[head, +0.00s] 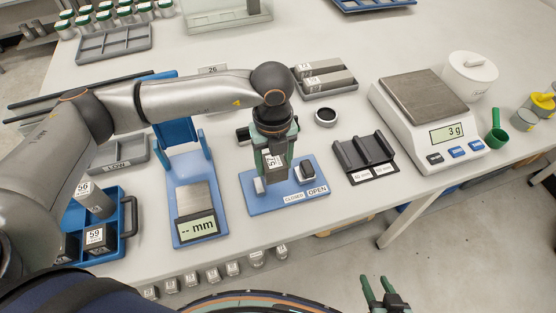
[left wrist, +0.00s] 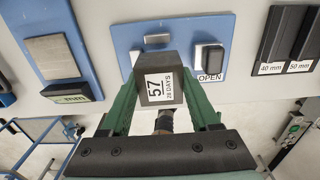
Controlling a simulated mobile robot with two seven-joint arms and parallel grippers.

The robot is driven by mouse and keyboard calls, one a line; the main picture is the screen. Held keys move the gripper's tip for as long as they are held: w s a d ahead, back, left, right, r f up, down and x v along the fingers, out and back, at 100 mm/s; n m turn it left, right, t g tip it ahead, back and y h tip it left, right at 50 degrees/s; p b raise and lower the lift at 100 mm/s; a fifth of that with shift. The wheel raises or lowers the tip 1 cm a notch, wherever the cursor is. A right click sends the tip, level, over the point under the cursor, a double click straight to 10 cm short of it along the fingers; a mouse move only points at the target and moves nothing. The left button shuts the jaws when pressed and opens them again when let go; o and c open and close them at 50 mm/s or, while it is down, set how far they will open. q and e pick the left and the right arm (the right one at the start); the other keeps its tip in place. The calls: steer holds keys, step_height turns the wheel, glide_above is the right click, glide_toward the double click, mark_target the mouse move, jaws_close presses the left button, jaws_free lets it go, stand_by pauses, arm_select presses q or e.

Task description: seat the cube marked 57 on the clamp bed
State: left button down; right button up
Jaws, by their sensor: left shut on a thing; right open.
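The cube marked 57 (head: 271,161) is dark grey with a white label. My left gripper (head: 275,150) is shut on it, one green finger on each side, over the blue clamp base. In the left wrist view the cube (left wrist: 158,80) sits between the fingers with its label readable. The clamp base (head: 280,205) has a light metal block, a black handle (head: 307,171) at the OPEN label, and a CLOSED label. The cube and gripper hide part of the base; I cannot tell whether the cube touches it. My right gripper (head: 382,290) is open and empty at the bottom.
Left of the clamp stands a blue gauge (head: 196,197) reading "-- mm". A blue crate (head: 127,232) holds cubes, one marked 59. A tray (head: 328,83) lies behind.

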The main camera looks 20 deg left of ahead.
arm_select(q)
steer(key=shift+f+b, duration=1.1)
steer(key=shift+f, duration=0.8)
steer(key=shift+f+b, duration=0.2)
steer(key=shift+b, duration=0.15)
steer(key=shift+f, duration=0.15)
